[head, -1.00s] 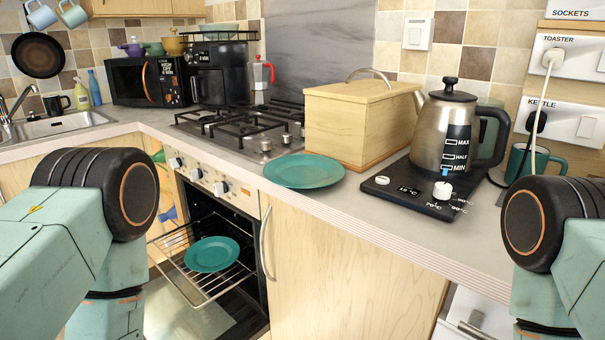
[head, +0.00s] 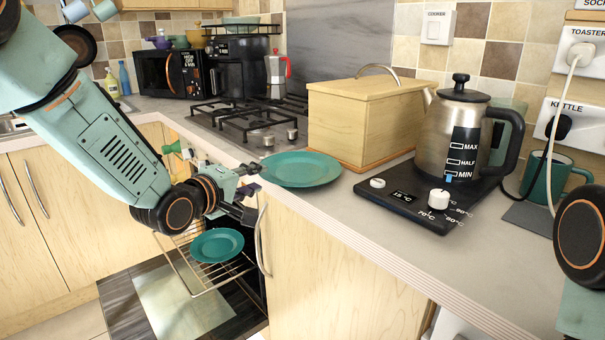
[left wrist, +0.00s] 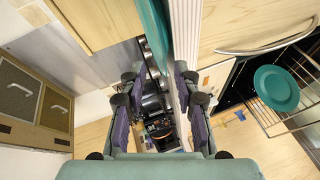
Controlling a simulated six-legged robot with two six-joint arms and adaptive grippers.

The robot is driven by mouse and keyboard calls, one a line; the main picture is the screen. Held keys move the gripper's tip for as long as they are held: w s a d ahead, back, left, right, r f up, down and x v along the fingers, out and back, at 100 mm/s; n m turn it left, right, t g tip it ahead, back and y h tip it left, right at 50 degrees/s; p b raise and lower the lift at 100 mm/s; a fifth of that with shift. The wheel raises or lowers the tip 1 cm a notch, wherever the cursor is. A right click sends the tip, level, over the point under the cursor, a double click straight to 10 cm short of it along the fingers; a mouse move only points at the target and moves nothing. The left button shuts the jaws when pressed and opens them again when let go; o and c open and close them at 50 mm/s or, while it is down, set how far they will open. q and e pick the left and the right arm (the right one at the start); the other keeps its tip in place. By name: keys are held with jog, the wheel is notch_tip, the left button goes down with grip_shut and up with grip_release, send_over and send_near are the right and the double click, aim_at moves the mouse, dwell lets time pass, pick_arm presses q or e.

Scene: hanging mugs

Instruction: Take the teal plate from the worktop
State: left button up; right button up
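The teal plate (head: 301,169) lies flat on the worktop (head: 400,248), near its front edge, left of the kettle base. My left gripper (head: 254,194) is at the plate's left side by the worktop edge, with its fingers spread one above the other. The left wrist view shows the same gripper (left wrist: 160,108) open and empty. There the plate (left wrist: 153,35) shows nearly edge-on beside the worktop's front edge (left wrist: 186,40), both in line with the gap between the fingers. I cannot tell if a finger touches the plate. My right gripper is out of view.
A second teal plate (head: 217,245) lies on the oven's pulled-out wire rack (head: 190,281), below my left gripper. A wooden bread box (head: 365,120) stands behind the worktop plate. A kettle (head: 460,130) stands on its black base (head: 408,196). The hob (head: 245,122) is behind left.

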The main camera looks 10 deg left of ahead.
aim_at(261, 175)
pick_arm(q)
jog(key=b+x, duration=0.1)
jog(key=x, duration=0.1)
jog(key=a+x, duration=0.1)
jog(key=x, duration=0.2)
jog(key=shift+w+f+b, duration=0.2)
jog(key=shift+f+b, duration=0.05)
jog(key=shift+b, duration=0.1)
jog(key=shift+r, duration=0.1)
jog(key=shift+s, duration=0.1)
jog(key=c, duration=0.6)
grip_shut()
